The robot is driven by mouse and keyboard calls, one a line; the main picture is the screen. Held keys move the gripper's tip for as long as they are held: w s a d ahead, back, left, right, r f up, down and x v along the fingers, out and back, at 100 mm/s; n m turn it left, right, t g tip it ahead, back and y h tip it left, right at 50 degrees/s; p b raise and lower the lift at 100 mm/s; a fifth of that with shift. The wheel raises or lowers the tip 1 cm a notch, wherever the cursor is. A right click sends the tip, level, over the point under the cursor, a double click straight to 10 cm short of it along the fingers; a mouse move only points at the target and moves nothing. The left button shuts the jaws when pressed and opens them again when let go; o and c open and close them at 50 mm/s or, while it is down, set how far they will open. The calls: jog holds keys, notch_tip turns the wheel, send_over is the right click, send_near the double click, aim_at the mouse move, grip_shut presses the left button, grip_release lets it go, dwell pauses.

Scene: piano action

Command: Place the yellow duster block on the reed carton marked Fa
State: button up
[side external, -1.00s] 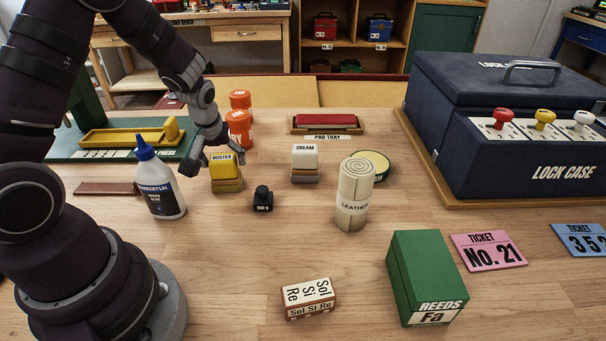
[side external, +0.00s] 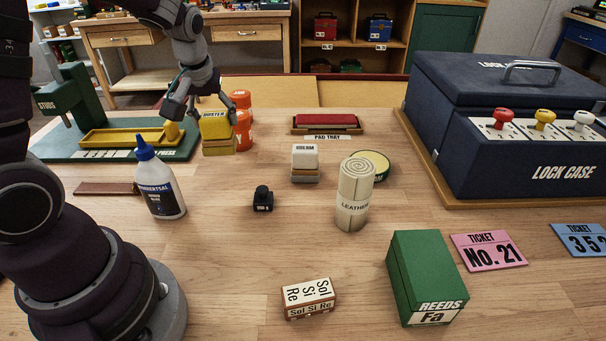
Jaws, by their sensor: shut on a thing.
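The yellow duster block (side external: 217,133) is held in my gripper (side external: 205,113), up above the table at the back left. It is upright, its label "DUSTER" shows at its top, and it partly covers the orange containers behind it. My gripper is shut on it from above; the far finger is partly hidden. The green reed carton (side external: 424,275), marked "REEDS Fa" on its front end, lies on the table at the front right. Its top is bare and it is well apart from the block.
A rolled leather (side external: 354,195) stands between block and carton, beside a round tin (side external: 375,163). A cream block (side external: 305,162), small black bottle (side external: 263,199), glue bottle (side external: 160,183) and Sol-Si-Re block (side external: 309,298) stand around. The lock case (side external: 510,130) fills the back right.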

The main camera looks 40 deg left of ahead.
jog(key=w+d+r+m+t+h, duration=0.1)
jog(key=d+r+m+h, duration=0.15)
jog(key=d+m, duration=0.9)
jog(key=s+d+r+m+h, duration=0.15)
jog(key=s+d+m, duration=0.25)
jog(key=d, duration=0.5)
jog(key=s+d+m+h, duration=0.3)
jog(key=d+m, duration=0.1)
jog(key=d, duration=0.5)
send_over(430, 261)
jog(key=shift+n+g, duration=0.25)
jog(key=shift+g, duration=0.15)
jog(key=shift+f, duration=2.7)
jog(key=shift+f, duration=0.1)
jog(key=o, duration=1.2)
